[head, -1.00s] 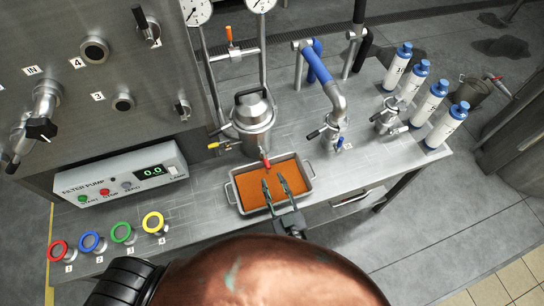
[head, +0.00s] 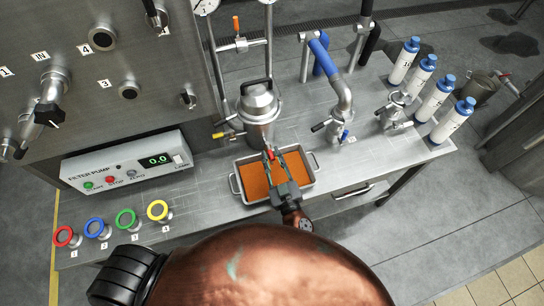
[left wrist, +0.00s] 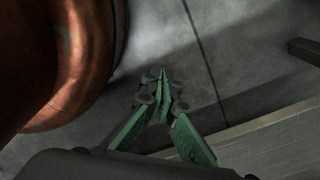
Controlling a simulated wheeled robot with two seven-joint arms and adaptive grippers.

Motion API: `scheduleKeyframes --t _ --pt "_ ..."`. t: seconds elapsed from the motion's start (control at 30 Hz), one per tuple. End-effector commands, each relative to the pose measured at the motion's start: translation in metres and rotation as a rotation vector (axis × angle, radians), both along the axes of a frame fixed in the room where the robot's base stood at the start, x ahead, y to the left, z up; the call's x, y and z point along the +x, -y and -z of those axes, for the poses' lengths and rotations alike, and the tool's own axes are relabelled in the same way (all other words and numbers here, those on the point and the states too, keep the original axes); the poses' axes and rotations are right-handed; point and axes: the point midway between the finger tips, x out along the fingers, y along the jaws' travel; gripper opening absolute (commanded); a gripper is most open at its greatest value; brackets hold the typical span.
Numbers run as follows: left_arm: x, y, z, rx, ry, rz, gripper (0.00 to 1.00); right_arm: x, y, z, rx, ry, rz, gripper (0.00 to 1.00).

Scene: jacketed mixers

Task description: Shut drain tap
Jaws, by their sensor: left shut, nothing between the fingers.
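The drain tap, with a red handle (head: 271,154), sits low on the front of the steel lidded vessel (head: 258,107), above the tray. My right gripper (head: 272,152) reaches over the tray from the front, its two fingers apart and their tips at the red handle. Whether they touch it I cannot tell. The fingers partly hide the handle. My left gripper (left wrist: 164,75) shows in the left wrist view, shut and empty, above grey floor beside a metal edge. It is not seen in the head view.
A steel tray (head: 236,185) of orange-brown liquid stands under the tap. A yellow-handled valve (head: 219,135) juts out left of the vessel. A pipe with a blue sleeve (head: 323,57) and several blue-capped bottles (head: 437,97) stand to the right. The filter pump box (head: 124,168) is at left.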

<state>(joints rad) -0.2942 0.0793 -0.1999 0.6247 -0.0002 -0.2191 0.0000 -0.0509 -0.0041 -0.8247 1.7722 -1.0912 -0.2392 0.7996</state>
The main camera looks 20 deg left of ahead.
Motion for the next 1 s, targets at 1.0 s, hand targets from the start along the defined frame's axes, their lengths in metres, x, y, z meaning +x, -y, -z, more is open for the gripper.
scheduleKeyframes --t 1.0 --pt "-0.002 -0.001 -0.005 0.0 -0.003 0.0 0.0 0.003 0.013 -0.001 -0.002 0.001 -0.001 0.0"
